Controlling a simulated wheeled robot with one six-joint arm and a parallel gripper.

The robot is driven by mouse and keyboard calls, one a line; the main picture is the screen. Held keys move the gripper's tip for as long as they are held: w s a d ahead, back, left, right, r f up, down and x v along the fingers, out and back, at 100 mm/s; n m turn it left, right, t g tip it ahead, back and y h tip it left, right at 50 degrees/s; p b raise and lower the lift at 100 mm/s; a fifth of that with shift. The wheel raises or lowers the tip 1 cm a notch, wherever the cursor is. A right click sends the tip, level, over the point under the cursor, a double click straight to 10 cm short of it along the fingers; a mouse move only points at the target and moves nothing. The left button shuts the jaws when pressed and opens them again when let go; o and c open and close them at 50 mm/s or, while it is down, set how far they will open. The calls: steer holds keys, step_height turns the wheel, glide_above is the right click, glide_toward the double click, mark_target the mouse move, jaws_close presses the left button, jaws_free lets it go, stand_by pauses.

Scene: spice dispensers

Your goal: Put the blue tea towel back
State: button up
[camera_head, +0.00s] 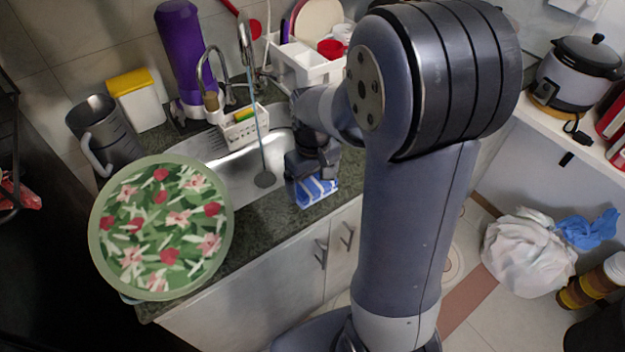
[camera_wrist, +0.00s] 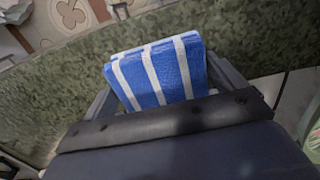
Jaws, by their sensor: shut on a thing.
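The blue tea towel (camera_wrist: 160,72), with white stripes, is folded and held between the two fingers of my gripper (camera_wrist: 165,88) in the wrist view. In the head view the towel (camera_head: 317,191) shows at the front edge of the dark green counter, just below my gripper (camera_head: 313,172). My gripper is shut on it. Green speckled counter surface (camera_wrist: 60,95) shows around the towel in the wrist view. I cannot tell whether the towel touches the counter. My arm hides part of the counter to the right.
A steel sink (camera_head: 250,180) lies left of my gripper. A round floral tray (camera_head: 160,228) covers the counter's left front. A grey jug (camera_head: 108,135), a yellow-lidded container (camera_head: 136,100) and a purple bottle (camera_head: 183,55) stand behind. A white rack (camera_head: 305,65) stands at the back.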

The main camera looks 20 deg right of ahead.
mark_target(313, 180)
steer(key=shift+f, duration=0.2)
steer(key=o, duration=0.7)
steer(key=shift+o, duration=0.2)
step_height(313, 180, up, 12)
steer(key=shift+r, duration=0.2)
